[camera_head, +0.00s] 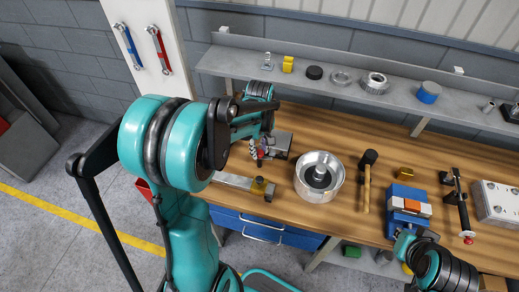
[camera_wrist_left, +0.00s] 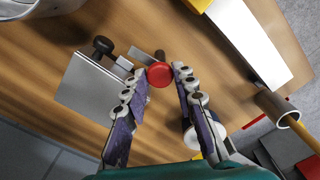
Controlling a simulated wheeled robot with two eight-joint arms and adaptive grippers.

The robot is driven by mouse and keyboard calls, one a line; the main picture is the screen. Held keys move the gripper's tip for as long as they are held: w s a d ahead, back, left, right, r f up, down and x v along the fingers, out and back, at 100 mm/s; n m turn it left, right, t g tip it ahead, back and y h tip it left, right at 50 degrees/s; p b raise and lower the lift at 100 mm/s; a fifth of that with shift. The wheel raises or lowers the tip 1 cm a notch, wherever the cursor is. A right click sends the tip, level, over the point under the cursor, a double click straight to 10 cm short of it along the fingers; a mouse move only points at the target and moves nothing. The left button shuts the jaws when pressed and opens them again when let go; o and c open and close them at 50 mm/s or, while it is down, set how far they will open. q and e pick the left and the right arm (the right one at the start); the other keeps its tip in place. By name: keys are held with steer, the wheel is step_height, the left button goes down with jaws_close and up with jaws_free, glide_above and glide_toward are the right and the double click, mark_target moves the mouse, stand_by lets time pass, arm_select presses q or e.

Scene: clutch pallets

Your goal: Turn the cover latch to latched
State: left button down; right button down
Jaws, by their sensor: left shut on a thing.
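A small grey metal box (camera_head: 277,143) sits at the left of the wooden bench; it also shows in the left wrist view (camera_wrist_left: 88,88), with a black knob (camera_wrist_left: 102,46) at its edge. A round red knob (camera_wrist_left: 160,74) beside the box appears to be the cover latch's handle. My left gripper (camera_head: 258,152) is at the box. In the left wrist view its fingertips (camera_wrist_left: 163,72) close on the red knob from both sides. The knob hides most of the lever under it, so the latch position is unclear. My right arm shows at the lower right, its fingers not visible.
A metal drum (camera_head: 320,177) stands right of the box. A steel bar (camera_head: 230,180) with a yellow block lies at the front edge. A mallet (camera_head: 366,180), a blue vise-like block (camera_head: 408,205) and a metal case (camera_head: 497,204) are further right. A shelf (camera_head: 325,83) runs behind.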

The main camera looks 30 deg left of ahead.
mark_target(259, 152)
arm_select(q)
steer(key=shift+n, duration=2)
steer(key=c, duration=1.2)
jaws_free()
steer(key=shift+r, duration=0.15)
steer(key=shift+r, duration=3.9)
